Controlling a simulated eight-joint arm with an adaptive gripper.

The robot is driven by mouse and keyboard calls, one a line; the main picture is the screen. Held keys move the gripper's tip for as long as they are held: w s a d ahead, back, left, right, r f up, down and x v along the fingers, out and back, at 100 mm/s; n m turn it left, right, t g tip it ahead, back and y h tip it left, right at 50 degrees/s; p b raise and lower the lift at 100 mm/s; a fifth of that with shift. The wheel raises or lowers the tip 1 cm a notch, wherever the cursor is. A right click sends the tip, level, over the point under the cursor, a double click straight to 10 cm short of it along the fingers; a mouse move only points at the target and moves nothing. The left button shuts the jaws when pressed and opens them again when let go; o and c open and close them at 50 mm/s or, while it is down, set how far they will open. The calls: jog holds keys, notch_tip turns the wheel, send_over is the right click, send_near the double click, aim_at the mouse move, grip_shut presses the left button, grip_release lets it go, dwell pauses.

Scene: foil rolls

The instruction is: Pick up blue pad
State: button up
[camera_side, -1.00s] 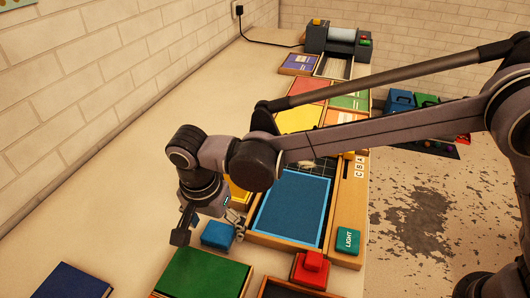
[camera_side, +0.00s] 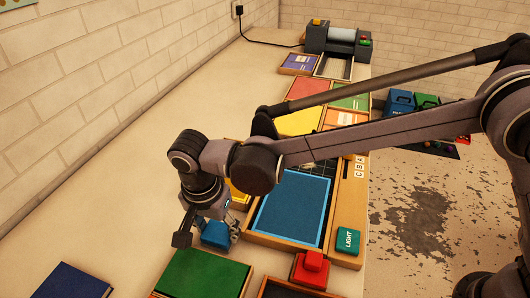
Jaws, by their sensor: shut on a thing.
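The blue pad (camera_side: 216,237) is a small blue block at the lower middle of the side view, left of the framed light-blue panel (camera_side: 292,208) and behind the green board (camera_side: 203,274). My gripper (camera_side: 211,229) points down over it and is shut on it, with a dark finger on its left and a grey finger on its right. The top of the pad is partly hidden by my gripper. I cannot tell whether the pad is lifted off the table.
A red block (camera_side: 311,267) and a teal LIGHT block (camera_side: 348,241) stand to the right. A dark blue book (camera_side: 78,281) lies at the lower left. Yellow, red and green panels run toward a machine (camera_side: 338,38) at the back. The table's left side is clear.

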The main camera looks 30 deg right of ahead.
aim_at(222, 227)
jog(key=r, duration=0.4)
jog(key=shift+w+d+r, duration=0.15)
jog(key=shift+d, duration=0.2)
jog(key=w+d+r, duration=0.2)
jog(key=d+r, duration=0.4)
jog(key=d, duration=0.4)
jog(key=shift+w+d+r, duration=0.15)
jog(key=shift+d+r, duration=0.1)
jog(key=shift+d, duration=0.1)
